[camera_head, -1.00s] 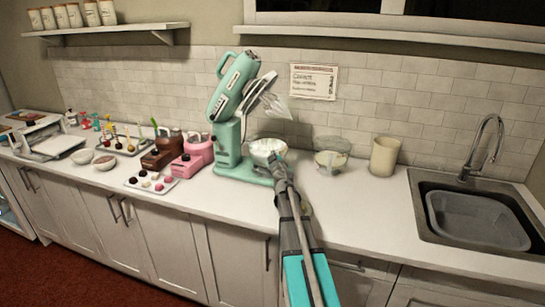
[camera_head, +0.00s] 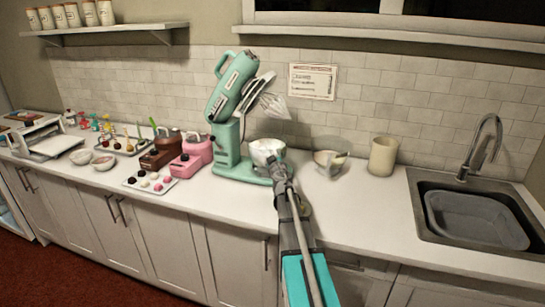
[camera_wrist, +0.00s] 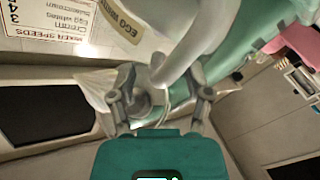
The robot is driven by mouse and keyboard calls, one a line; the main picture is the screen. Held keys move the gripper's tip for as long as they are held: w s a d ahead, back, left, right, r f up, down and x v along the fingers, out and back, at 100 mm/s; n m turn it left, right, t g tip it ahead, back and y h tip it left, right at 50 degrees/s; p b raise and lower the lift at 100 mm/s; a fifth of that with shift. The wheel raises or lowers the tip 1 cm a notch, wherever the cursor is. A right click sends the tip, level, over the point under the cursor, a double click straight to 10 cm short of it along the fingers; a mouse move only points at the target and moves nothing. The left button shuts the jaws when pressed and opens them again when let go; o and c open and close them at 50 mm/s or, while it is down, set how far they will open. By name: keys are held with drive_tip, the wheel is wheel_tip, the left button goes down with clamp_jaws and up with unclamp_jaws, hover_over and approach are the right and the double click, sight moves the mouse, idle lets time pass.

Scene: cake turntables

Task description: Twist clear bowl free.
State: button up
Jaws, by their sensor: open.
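A whitish bowl (camera_head: 266,151) sits on the foot of the mint-green stand mixer (camera_head: 226,150), under the tilted-up mixer head. I cannot tell how clear its wall is. A second, see-through bowl (camera_head: 328,163) with pale contents stands on the counter to its right. My gripper (camera_head: 281,181) is at the near side of the mixer bowl and hides part of it. In the wrist view my open gripper (camera_wrist: 160,98) has a grey rounded piece between or behind its fingers. A white curved bar (camera_wrist: 190,45) lies just beyond. I cannot tell whether the fingers touch either.
A cream canister (camera_head: 383,156) stands right of the see-through bowl, then the sink (camera_head: 475,215). A pink machine (camera_head: 191,157) and a tray of sweets (camera_head: 151,182) are left of the mixer. The front counter strip right of my arm is clear.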

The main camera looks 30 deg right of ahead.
drive_tip(key=v, duration=1.1)
drive_tip(key=shift+s+a, duration=0.1)
idle(0.5)
drive_tip(key=s+a+f+m+g+p, duration=0.1)
drive_tip(key=s+a+f+m+g, duration=0.25)
drive_tip(key=a+f+g, duration=0.3)
drive_tip(key=s+a+f+m+g+p, duration=0.25)
drive_tip(key=s+a+f+g, duration=0.25)
drive_tip(key=a, duration=0.3)
drive_tip(key=s+a+f+n+g+y, duration=0.1)
drive_tip(key=s+a+g+y, duration=0.1)
drive_tip(key=s+a, duration=0.3)
drive_tip(key=s+a+f+n+g+y, duration=0.2)
drive_tip(key=s+a+g+y, duration=0.1)
drive_tip(key=a, duration=0.8)
drive_tip(key=shift+s+f+y, duration=0.2)
drive_tip(key=shift+s+y, duration=0.5)
drive_tip(key=shift+s, duration=0.3)
